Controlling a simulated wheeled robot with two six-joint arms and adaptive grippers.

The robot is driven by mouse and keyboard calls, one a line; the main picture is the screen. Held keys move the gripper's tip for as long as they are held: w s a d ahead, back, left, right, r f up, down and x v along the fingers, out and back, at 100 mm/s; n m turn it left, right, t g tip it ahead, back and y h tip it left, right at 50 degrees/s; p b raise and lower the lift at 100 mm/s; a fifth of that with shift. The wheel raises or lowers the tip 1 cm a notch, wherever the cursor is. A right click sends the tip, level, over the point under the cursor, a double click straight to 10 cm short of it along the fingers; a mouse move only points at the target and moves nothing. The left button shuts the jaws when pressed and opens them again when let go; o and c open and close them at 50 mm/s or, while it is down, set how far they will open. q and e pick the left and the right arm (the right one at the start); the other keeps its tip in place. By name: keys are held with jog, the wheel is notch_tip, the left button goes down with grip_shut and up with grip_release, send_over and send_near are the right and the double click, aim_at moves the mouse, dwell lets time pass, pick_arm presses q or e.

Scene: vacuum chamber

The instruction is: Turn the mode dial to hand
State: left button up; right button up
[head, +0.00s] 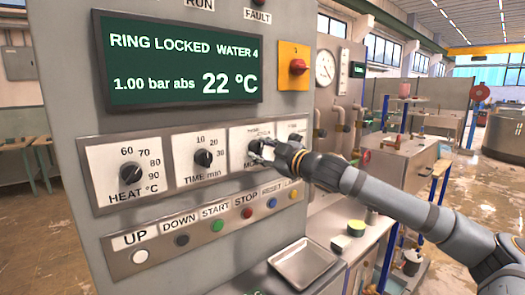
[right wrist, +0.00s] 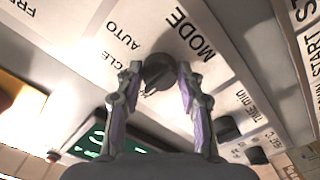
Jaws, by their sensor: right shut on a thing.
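The black mode dial (head: 254,146) sits on a white plate of the grey control panel, third in a row of dials. In the right wrist view the dial (right wrist: 158,70) is between my right gripper's two fingers, with MODE printed beside it. My right gripper (head: 262,152) is shut on the dial, one finger on each side (right wrist: 159,78). The labels AUTO and CYCLE can be read on the plate; others are cut off or partly hidden. The exact label at the dial's pointer cannot be told. My left gripper is not in view.
The heat dial (head: 129,170) and time dial (head: 203,158) are to the left. A row of push buttons (head: 218,225) runs below. A red switch on yellow (head: 298,66) is above right. A metal tray (head: 304,264) lies below. A green display (head: 180,63) is above.

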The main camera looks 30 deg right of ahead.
jog(key=shift+n, duration=0.3)
jog(key=o, duration=1.2)
jog(key=shift+c, duration=0.2)
